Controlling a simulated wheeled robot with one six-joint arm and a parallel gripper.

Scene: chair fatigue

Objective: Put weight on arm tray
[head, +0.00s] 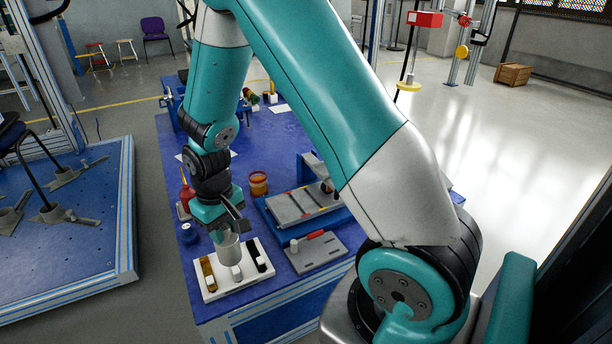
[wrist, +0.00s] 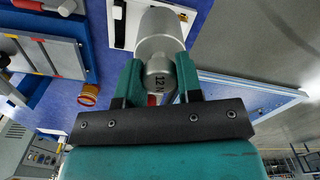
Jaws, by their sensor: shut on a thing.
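The weight, a grey metal cylinder marked "12 N" in the wrist view (wrist: 160,32), is between the two fingers of my gripper (wrist: 160,88). My gripper (head: 231,222) is shut on it. In the head view the weight (head: 228,252) hangs upright below the fingers, over the white holder plate (head: 212,292) at the front of the blue table. I cannot tell whether it touches the plate. No arm tray can be clearly made out; part of a dark chair (head: 14,132) shows at the left edge.
The plate also carries a brass piece (head: 208,272) and a black piece (head: 261,262). A red bottle (head: 186,196), an orange-brown jar (head: 258,183) and a grey panel (head: 310,252) stand close by. A blue platform (head: 75,240) with metal feet lies left, across a floor gap.

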